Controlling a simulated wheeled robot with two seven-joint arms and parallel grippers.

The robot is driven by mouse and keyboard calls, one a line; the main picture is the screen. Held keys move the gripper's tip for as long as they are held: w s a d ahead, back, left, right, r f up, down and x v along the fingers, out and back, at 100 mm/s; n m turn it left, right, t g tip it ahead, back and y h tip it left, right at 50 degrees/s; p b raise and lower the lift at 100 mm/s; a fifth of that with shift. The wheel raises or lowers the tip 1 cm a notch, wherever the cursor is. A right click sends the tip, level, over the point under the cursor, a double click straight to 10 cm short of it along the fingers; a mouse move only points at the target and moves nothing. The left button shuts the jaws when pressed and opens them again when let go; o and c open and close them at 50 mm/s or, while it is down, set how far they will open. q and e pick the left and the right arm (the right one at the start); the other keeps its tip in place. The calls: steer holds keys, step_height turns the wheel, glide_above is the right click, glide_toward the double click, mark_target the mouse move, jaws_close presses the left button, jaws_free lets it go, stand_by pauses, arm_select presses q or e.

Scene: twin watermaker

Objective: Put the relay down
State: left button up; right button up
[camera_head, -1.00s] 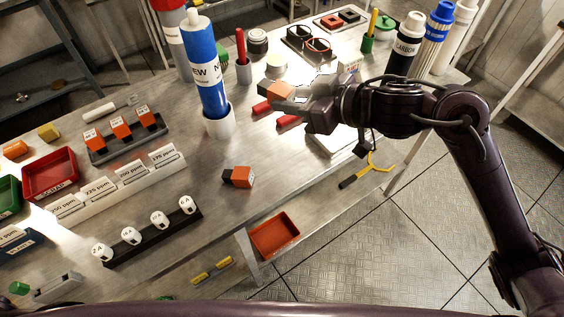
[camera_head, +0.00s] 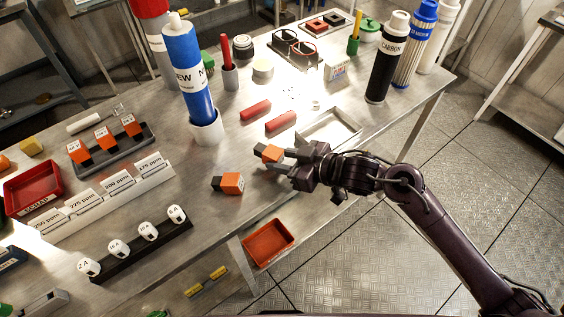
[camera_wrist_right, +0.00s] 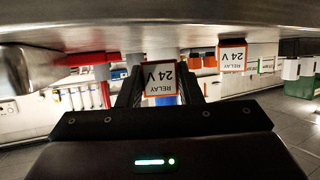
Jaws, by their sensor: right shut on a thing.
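My right gripper (camera_head: 280,160) is shut on an orange and black relay (camera_head: 268,152), held over the front part of the bench, right of the blue cylinder. In the right wrist view the held relay (camera_wrist_right: 160,78) sits between the fingers, its "RELAY 24 V" label upside down. I cannot tell whether it touches the bench. A second orange and black relay (camera_head: 229,183) lies on the bench to its lower left; a labelled relay also shows in the right wrist view (camera_wrist_right: 232,55). My left gripper is not in view.
A dark rack (camera_head: 112,152) holds orange relays at the left. The blue cylinder (camera_head: 188,80) stands in a white cup. Two red rods (camera_head: 256,110) and a pale tray (camera_head: 345,127) lie behind the gripper. An orange bin (camera_head: 268,243) sits below the bench edge.

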steer(key=shift+f, duration=0.75)
steer(key=shift+f, duration=0.2)
steer(key=o, duration=1.1)
steer(key=shift+r, duration=0.25)
steer(key=v, duration=1.2)
steer(key=shift+b, duration=0.3)
steer(key=shift+f, duration=0.1)
